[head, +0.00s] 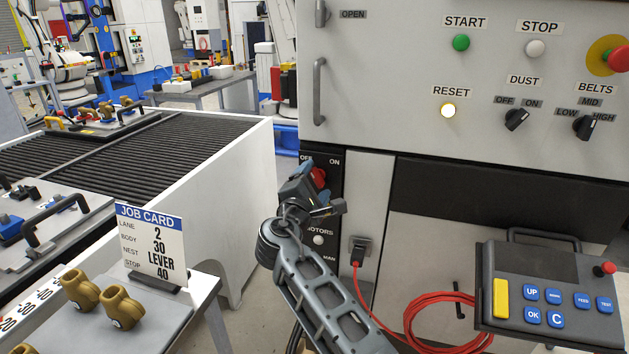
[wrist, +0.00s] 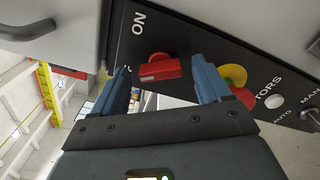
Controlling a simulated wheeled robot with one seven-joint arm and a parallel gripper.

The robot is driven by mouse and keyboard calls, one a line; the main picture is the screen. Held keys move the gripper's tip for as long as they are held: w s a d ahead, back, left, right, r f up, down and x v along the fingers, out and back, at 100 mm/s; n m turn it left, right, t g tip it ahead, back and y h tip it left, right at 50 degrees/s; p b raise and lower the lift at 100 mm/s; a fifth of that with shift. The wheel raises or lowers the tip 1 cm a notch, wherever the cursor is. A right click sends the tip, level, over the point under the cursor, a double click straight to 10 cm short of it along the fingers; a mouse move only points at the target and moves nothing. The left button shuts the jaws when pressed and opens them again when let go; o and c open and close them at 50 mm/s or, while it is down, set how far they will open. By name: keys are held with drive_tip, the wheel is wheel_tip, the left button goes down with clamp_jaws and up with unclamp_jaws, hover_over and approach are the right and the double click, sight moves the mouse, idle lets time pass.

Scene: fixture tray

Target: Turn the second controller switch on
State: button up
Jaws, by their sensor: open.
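A narrow black panel on the machine carries a red rotary switch (head: 319,177) marked OFF and ON. In the wrist view the red switch (wrist: 160,68) shows between my fingers, beyond their tips, with the ON label beside it. I cannot tell which mark its handle points to. My gripper (head: 328,203) is open in front of this panel and partly hides it; in the wrist view its two blue fingers (wrist: 163,72) are apart and empty. Contact with the switch cannot be made out. A separate black DUST knob (head: 516,119), marked OFF and ON, is on the upper panel.
A red knob on yellow (wrist: 241,90) lies close to one finger, with a white button (wrist: 275,102) and an AUTO/MAN toggle (wrist: 309,112) farther along. A control pendant (head: 548,295) and coiled red cable (head: 440,318) are at right. A job card (head: 153,245) stands at left.

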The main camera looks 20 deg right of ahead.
drive_tip(key=shift+w+d, duration=0.15)
drive_tip(key=shift+w, duration=0.05)
drive_tip(key=c, duration=1)
